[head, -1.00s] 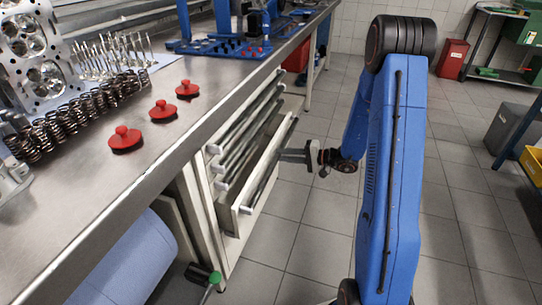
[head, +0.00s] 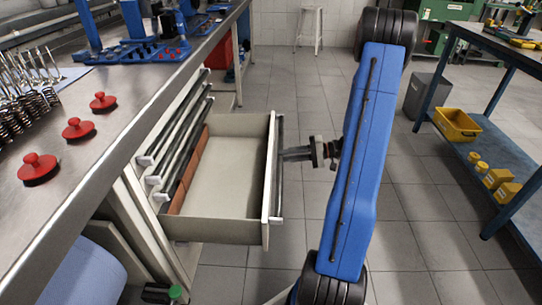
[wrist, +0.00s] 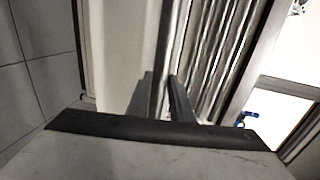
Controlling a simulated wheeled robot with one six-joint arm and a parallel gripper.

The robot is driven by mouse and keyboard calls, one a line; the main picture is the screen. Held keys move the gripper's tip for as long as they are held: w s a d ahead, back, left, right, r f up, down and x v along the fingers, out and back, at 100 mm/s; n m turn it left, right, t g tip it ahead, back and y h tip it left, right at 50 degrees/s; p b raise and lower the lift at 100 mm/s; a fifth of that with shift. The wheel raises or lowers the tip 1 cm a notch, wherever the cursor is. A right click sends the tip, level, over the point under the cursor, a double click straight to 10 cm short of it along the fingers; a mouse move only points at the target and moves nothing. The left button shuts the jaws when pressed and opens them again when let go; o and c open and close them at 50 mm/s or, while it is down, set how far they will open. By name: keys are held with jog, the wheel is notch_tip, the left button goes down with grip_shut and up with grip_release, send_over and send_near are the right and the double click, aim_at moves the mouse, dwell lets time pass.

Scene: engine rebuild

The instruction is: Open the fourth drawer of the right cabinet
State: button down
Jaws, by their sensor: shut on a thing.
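The fourth drawer (head: 215,230) of the cabinet under the workbench stands pulled far out in the head view, with its pale, empty-looking floor showing. Its dark handle bar (head: 279,185) runs along the front panel. My gripper (head: 284,154) reaches this bar from the right, near its middle, and is shut on it. In the wrist view the two grey fingers (wrist: 160,88) lie on either side of the bar (wrist: 166,45). Three shut drawers with dark handles (head: 178,135) sit above the open one. Brownish-red strips show at the drawer's inner end.
The steel workbench (head: 110,130) overhangs the cabinet and carries red knobbed parts (head: 78,129) and a blue fixture (head: 140,50). A blue table (head: 500,160) with a yellow bin (head: 456,125) stands at right. Tiled floor between is clear.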

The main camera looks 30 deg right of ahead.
jog(key=shift+f+v, duration=0.15)
jog(key=shift+v, duration=0.6)
jog(key=shift+f+v, duration=0.15)
jog(key=shift+v, duration=0.6)
jog(key=c, duration=1.6)
grip_release()
jog(key=shift+o, duration=0.2)
jog(key=shift+s+d, duration=0.1)
jog(key=shift+d, duration=0.05)
jog(key=v, duration=1.7)
